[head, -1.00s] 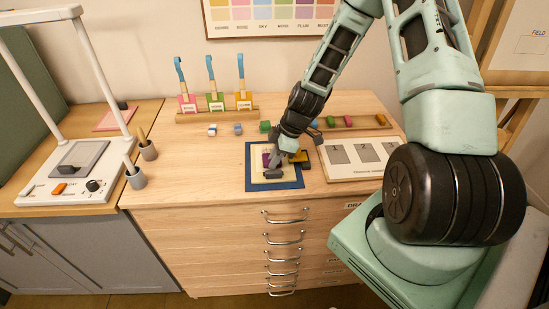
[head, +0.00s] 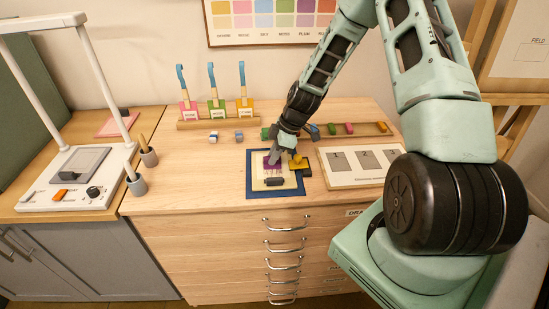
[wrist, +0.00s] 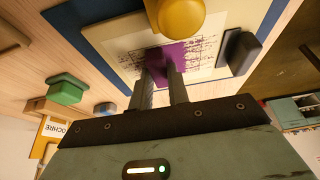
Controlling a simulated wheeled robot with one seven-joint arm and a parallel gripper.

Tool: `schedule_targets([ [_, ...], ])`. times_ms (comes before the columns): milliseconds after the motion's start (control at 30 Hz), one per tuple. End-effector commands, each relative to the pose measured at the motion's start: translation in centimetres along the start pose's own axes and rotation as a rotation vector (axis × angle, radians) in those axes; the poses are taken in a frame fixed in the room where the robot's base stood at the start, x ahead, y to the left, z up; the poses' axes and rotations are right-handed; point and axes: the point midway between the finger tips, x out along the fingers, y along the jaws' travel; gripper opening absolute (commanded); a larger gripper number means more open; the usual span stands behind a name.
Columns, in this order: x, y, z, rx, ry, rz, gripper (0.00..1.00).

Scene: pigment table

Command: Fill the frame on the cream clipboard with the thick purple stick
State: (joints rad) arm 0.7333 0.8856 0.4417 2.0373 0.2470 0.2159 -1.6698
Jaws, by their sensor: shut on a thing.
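The clipboard (head: 251,189) lies on the desk top, with a dark blue edge, a cream sheet (head: 259,184) and a dark clip (head: 274,182) at its near side. A purple patch (head: 270,164) with ragged streaks covers part of the sheet; in the wrist view the purple patch (wrist: 190,53) has scribbled marks along its sides. My gripper (head: 278,155) is over the far part of the patch.
A yellow-knobbed thing (head: 297,160) sits at the clipboard's right edge, close to my gripper. A white board with grey squares (head: 350,180) lies to the right. A rail with coloured sticks (head: 370,129) is behind.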

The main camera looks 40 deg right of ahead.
Motion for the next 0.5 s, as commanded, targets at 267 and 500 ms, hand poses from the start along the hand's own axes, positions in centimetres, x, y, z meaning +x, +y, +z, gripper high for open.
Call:
schedule_targets([
  [267,0.0,0.9,0.0,0.001,0.000,0.001,0.00],
  [500,-0.1,2.4,0.0,0.000,0.000,0.001,0.00],
])
